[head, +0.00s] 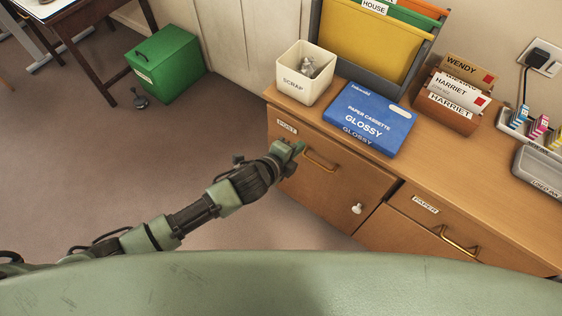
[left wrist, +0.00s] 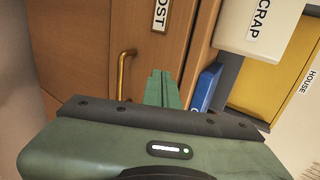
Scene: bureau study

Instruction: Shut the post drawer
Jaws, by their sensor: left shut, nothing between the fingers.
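The post drawer (head: 296,146) is at the left end of the wooden bureau, marked by a POST label (head: 287,128) and a brass bar handle (head: 320,160). Its front looks about level with the bureau's front; I cannot tell whether a small gap is left. My left gripper (head: 298,148) is shut and empty, its tips at the drawer front beside the handle. In the left wrist view the closed fingers (left wrist: 162,88) point at the wooden front (left wrist: 178,55), between the handle (left wrist: 122,72) and the blue box. Contact is unclear. My right gripper is not in view.
On the bureau top stand a scrap bin (head: 303,75), a blue paper box (head: 368,118), a file rack (head: 370,50) and a card holder (head: 450,105). The paper drawer (head: 440,222) is to the right. A green bin (head: 165,65) stands on the open floor.

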